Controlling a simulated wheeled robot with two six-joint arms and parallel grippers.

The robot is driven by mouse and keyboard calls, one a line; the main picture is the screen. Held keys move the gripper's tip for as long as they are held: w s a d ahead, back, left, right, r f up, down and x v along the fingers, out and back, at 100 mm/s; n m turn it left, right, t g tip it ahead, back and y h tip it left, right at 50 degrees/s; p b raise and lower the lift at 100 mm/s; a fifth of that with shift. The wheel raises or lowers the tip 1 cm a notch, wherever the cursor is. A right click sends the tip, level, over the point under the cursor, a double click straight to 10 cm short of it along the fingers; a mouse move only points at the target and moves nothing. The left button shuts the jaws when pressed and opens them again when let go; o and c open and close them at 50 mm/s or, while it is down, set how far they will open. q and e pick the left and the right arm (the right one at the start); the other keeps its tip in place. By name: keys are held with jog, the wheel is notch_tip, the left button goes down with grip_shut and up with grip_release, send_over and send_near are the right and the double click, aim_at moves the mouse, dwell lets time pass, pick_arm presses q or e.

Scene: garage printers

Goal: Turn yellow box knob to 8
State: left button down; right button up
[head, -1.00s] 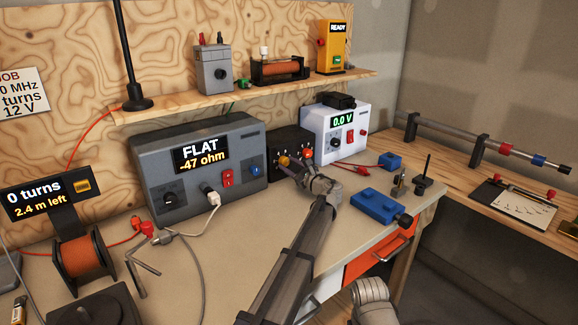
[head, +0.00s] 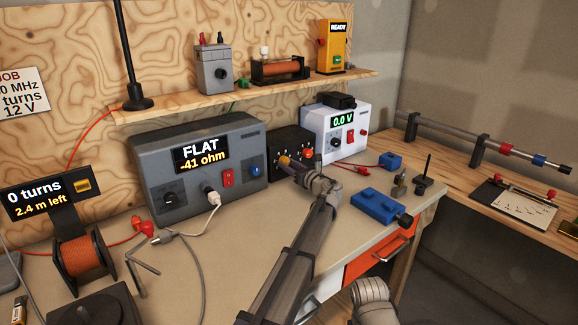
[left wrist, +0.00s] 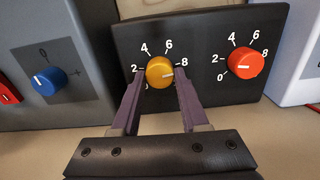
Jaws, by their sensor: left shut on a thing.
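The black box (left wrist: 215,30) carries a yellow knob (left wrist: 160,72) and a red knob (left wrist: 245,66), each ringed by numbers up to 8. My left gripper (left wrist: 160,80) is shut on the yellow knob, one finger on each side. The knob's white mark points right, close to the 8 and slightly below it. In the head view the black box (head: 286,143) stands between two instruments, with my left gripper (head: 290,166) at its front, partly hiding the yellow knob. My right gripper is not in view.
The grey instrument (head: 240,140) left of the box reads FLAT, -41 ohm. A white supply (head: 350,118) on the right reads 0.0 V. A blue vise-like tool (head: 376,204) lies on the bench, right of my left arm.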

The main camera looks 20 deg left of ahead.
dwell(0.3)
pick_arm(q)
jog(key=shift+c, duration=2.1)
grip_release()
jog(key=shift+d, duration=0.1)
jog(key=v, duration=0.7)
jog(key=shift+s+d, duration=0.25)
jog(key=shift+s, duration=0.05)
